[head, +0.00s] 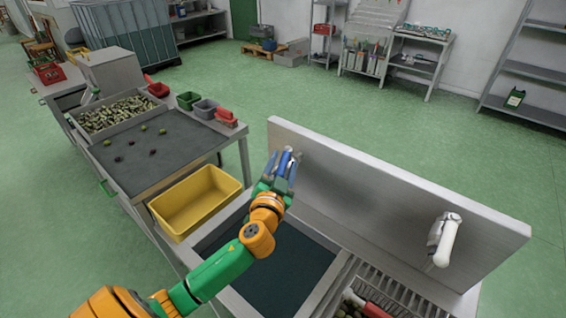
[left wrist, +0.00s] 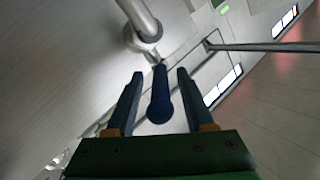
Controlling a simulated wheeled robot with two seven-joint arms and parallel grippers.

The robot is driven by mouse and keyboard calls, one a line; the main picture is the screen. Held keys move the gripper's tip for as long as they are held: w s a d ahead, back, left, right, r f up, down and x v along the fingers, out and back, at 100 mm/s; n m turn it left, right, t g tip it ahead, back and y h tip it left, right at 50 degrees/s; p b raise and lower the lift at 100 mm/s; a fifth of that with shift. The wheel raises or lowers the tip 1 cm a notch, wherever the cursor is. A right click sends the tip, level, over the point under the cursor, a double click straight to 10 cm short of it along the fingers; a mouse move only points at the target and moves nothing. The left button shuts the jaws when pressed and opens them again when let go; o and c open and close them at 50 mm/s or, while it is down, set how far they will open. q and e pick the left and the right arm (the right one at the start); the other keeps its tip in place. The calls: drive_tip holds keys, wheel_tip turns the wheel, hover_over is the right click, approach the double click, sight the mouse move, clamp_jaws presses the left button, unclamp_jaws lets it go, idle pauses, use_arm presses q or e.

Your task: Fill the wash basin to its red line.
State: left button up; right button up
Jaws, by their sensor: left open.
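The wash basin (head: 338,276) is a grey metal sink with a dark interior, partly hidden behind my left arm. I cannot make out a red line or tell how much water is in it. My left gripper (head: 283,168) is open at the left part of the metal backsplash. In the left wrist view, a blue lever (left wrist: 160,97) stands between the open fingers (left wrist: 157,92), with a gap to each side. A grey metal pipe (left wrist: 138,15) with a round collar is just beyond the lever. My right gripper is not in view.
The backsplash (head: 390,195) stands along the back of the sink. A white fitting (head: 444,240) is mounted at its right. A draining rack (head: 385,295) lies right of the basin. A yellow tub (head: 197,203) and a sorting table (head: 150,155) with olives stand left.

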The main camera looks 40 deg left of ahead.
use_arm(q)
clamp_jaws()
idle(1.4)
